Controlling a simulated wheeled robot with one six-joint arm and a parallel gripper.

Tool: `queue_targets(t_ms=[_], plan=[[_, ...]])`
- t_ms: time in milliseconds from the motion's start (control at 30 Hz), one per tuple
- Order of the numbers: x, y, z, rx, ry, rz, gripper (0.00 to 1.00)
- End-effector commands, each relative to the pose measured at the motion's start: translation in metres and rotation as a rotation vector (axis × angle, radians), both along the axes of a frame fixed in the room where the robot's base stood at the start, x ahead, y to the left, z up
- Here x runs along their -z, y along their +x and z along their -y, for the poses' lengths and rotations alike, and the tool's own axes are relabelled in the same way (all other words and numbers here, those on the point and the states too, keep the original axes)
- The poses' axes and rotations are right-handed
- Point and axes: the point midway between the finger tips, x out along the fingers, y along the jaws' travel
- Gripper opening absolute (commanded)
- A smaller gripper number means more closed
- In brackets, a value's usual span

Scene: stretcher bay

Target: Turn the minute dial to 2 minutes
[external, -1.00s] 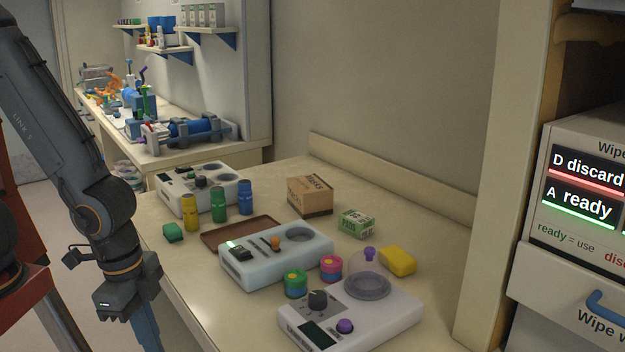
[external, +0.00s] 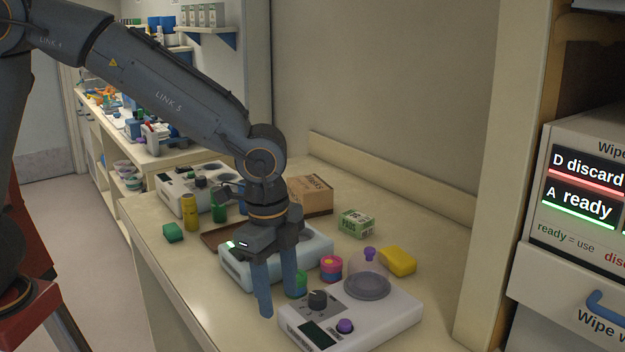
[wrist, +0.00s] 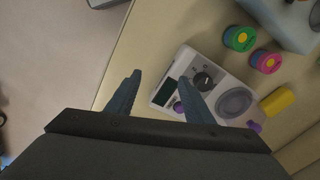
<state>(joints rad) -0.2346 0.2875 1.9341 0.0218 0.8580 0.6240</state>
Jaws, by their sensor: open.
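The minute dial appears to be the black knob (external: 318,299) on the white device (external: 390,325) at the front of the counter. The device also has a dark display (external: 317,334), a purple button (external: 345,326) and a clear dome with a purple knob (external: 369,254). In the wrist view the black knob (wrist: 203,79) lies just beyond the right fingertip. My gripper (external: 277,306) is open and empty, pointing down just left of the device. In the wrist view my gripper (wrist: 160,75) has its fingers apart, over the counter edge and the device's left side.
A green jar (wrist: 239,38) and a pink jar (external: 331,268) stand behind the device. A yellow sponge (external: 398,261) lies to its right. A second pale device (external: 235,270) is behind my gripper. A cardboard box (external: 310,194) and a small green-white box (external: 356,223) stand farther back.

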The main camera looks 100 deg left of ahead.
Motion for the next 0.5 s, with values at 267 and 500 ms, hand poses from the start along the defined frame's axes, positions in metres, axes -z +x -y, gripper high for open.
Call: queue_targets(t_ms=[267,500], plan=[[-0.022,0.051,-0.074,0.163,0.013,-0.034,0.47],[-0.013,0.054,-0.082,0.187,0.012,-0.042,0.47]])
